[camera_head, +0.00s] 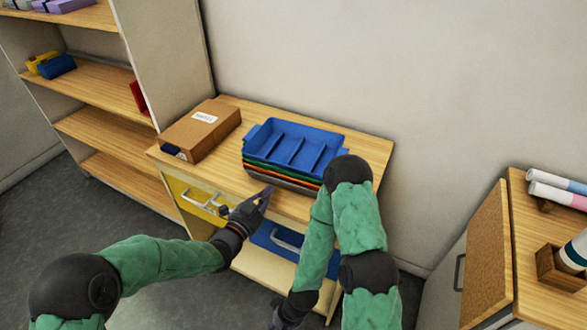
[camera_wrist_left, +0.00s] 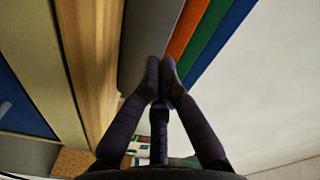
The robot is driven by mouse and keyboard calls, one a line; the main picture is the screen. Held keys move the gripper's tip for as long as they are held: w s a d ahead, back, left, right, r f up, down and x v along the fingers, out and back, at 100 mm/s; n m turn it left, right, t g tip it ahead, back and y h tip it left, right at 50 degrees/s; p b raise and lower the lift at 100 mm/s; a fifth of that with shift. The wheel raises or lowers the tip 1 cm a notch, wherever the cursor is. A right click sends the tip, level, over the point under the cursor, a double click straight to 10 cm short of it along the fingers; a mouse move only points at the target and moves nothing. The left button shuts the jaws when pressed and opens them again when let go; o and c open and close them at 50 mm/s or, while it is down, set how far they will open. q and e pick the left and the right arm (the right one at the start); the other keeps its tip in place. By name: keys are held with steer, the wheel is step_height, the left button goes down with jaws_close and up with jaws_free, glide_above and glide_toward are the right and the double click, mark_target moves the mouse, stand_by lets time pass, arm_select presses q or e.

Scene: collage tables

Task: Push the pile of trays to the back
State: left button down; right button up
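The pile of trays (camera_head: 293,148) lies on a wooden-topped cabinet (camera_head: 230,178). A blue divided tray is on top, with green, orange and grey trays under it. My left gripper (camera_head: 266,194) is at the front side of the pile, near the cabinet's front edge. In the left wrist view its fingertips (camera_wrist_left: 159,70) are together with nothing between them, in front of the grey tray (camera_wrist_left: 142,40) and near the orange tray (camera_wrist_left: 187,28). I cannot tell whether they touch. My right gripper (camera_head: 282,318) is low at the bottom edge, mostly cut off.
A brown box (camera_head: 200,128) with a white label sits left of the pile. The wall is behind the cabinet, with a strip of bare top between. A shelf unit (camera_head: 120,139) stands left. Another cabinet (camera_head: 540,240) with rolls stands right. My right arm covers the cabinet's right front.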

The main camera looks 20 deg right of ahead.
mark_target(291, 164)
arm_select(q)
steer(key=shift+b+x, duration=1.8)
steer(key=shift+x, duration=8.65)
steer(key=shift+v, duration=3.5)
